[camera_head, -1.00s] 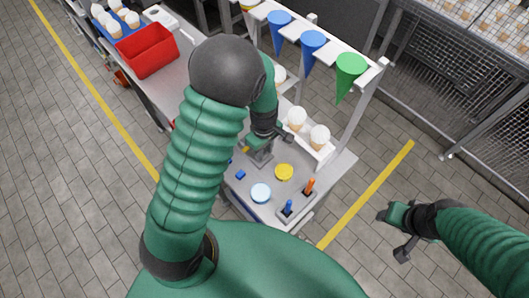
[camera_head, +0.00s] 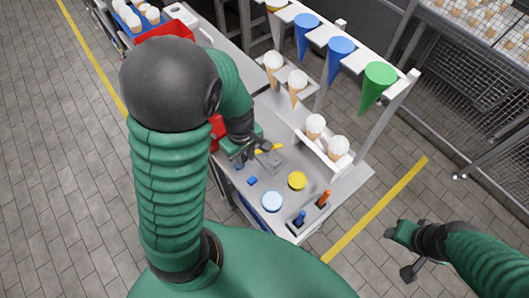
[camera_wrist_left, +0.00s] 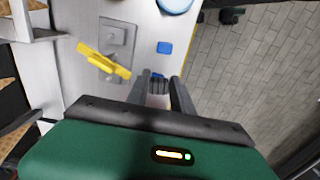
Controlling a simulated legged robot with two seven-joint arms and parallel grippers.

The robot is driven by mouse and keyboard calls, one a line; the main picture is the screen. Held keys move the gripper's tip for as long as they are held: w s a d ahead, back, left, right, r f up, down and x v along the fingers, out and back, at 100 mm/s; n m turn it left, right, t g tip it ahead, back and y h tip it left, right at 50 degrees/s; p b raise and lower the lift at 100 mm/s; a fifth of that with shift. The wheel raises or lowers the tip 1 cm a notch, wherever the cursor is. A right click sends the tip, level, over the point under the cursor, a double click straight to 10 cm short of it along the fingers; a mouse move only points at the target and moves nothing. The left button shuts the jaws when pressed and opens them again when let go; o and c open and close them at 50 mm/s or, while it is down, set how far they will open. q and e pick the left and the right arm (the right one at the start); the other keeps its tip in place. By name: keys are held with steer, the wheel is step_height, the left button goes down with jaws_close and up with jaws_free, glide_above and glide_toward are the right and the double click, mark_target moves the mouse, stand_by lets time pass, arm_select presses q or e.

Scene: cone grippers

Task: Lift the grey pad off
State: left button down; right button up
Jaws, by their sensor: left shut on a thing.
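My left gripper (camera_head: 246,152) is over the grey worktable, left of a flat grey plate (camera_head: 271,160). In the left wrist view, the gripper (camera_wrist_left: 158,85) is shut on a small dark grey ribbed piece (camera_wrist_left: 158,87) between its fingertips. I cannot tell whether this piece is the pad. The flat grey plate (camera_wrist_left: 117,38) lies on the table there, apart from the fingers, with a yellow bar (camera_wrist_left: 103,60) across its lower part. My right gripper (camera_head: 399,254) is open and empty, out over the floor at the right.
Blue block (camera_head: 252,181), yellow disc (camera_head: 297,181), light blue disc (camera_head: 272,201) and orange and blue pegs (camera_head: 323,198) are on the table. A rack (camera_head: 340,168) of white-topped cones stands behind, below hanging coloured cones (camera_head: 378,85). A red bin (camera_head: 167,30) is at far left.

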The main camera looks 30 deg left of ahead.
arm_select(q)
steer(key=s+a+r+p, duration=0.3)
steer(key=s+r+p, duration=0.1)
steer(key=r, duration=0.1)
steer(key=shift+s+a+r+p, duration=0.25)
steer(key=shift+s+r+p, duration=0.05)
steer(key=shift+s+p, duration=0.1)
arm_select(e)
steer(key=v, duration=0.2)
steer(key=w+v, duration=0.1)
steer(key=v, duration=0.1)
steer(key=shift+d+r, duration=0.2)
steer(key=shift+r, duration=0.05)
arm_select(q)
steer(key=shift+d, duration=0.1)
